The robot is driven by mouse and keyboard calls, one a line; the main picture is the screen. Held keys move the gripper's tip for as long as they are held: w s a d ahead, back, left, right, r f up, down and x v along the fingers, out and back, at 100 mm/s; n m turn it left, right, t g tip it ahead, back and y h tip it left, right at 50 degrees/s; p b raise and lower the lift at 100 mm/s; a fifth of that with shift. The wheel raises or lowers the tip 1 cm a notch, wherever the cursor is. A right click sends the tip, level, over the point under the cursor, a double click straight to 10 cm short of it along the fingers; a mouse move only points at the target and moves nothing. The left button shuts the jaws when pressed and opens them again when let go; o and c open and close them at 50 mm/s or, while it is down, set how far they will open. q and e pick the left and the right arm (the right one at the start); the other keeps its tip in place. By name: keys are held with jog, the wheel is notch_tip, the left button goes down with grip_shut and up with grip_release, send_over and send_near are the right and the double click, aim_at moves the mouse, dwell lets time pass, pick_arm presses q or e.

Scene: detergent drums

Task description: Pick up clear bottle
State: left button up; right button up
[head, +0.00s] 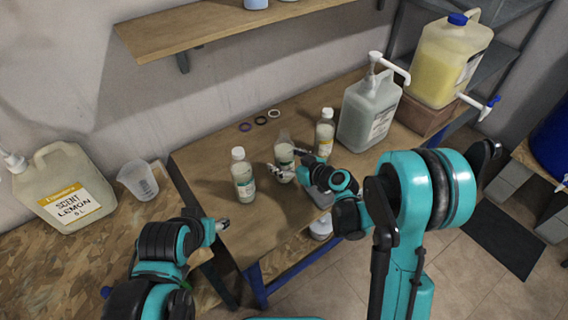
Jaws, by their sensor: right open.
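Three small clear bottles with pale contents stand upright on the wooden table. The left bottle (243,177) and the right bottle (325,134) have white caps. The middle bottle (284,155) has a greyish top that looks uncapped. My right gripper (288,165) is open at the middle bottle, with a fingertip on either side of its lower body; I cannot tell whether they touch it. My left gripper (222,226) is near the table's front left edge, away from the bottles, and too small in view to tell its opening.
A pump jug (367,112) stands right of the bottles, with a yellow drum (447,62) on a wooden block beyond. Several rings (261,120) lie behind the bottles. A lemon jug (62,190) and a beaker (138,180) stand on the left bench. A shelf (215,28) overhangs the back.

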jog(key=shift+w+a, duration=0.15)
jog(key=shift+c, duration=0.9)
jog(key=c, duration=1.5)
jog(key=shift+c, duration=0.2)
